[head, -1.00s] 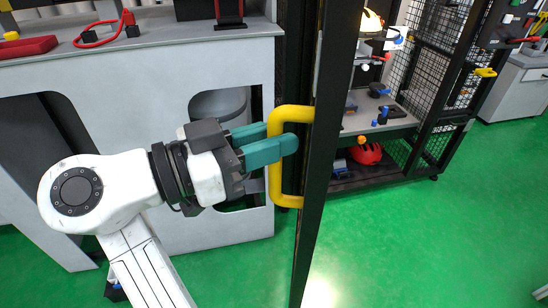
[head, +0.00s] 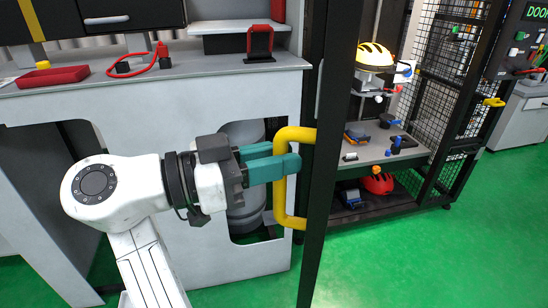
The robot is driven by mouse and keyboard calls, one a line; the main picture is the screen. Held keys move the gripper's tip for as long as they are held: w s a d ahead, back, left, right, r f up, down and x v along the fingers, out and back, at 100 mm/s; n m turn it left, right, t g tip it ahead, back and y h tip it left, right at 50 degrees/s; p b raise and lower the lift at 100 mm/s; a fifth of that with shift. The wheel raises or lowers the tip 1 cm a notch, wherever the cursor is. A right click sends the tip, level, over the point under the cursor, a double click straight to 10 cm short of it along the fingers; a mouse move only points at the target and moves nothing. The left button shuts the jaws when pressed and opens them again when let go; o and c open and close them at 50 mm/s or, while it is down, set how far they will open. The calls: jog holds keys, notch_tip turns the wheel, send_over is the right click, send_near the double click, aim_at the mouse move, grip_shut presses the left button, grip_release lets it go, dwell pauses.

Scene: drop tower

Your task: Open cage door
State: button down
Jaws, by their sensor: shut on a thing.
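The cage door's black frame edge (head: 336,110) runs top to bottom through the middle of the head view. A yellow D-shaped handle (head: 279,200) is fixed on its left side. My gripper (head: 272,164) comes from the left, with its teal fingers around the upright bar of the handle. It is shut on the handle; the near finger hides part of the bar.
A grey workbench (head: 180,87) with a red tray (head: 53,77) and a red cable (head: 145,67) stands at the left behind my arm. Behind the door are a shelf (head: 385,152), a yellow helmet (head: 374,55) and mesh panels (head: 449,75). Green floor (head: 430,255) is clear at right.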

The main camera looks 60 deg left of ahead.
jog(key=c, duration=1.1)
grip_release()
jog(key=shift+w+a, duration=0.25)
jog(key=shift+w, duration=0.15)
jog(key=shift+s, duration=0.1)
jog(key=shift+s, duration=0.1)
jog(key=s, duration=0.3)
jog(key=s+a, duration=0.1)
jog(key=s, duration=0.6)
jog(key=shift+s+a+b, duration=0.3)
jog(key=shift+b, duration=0.1)
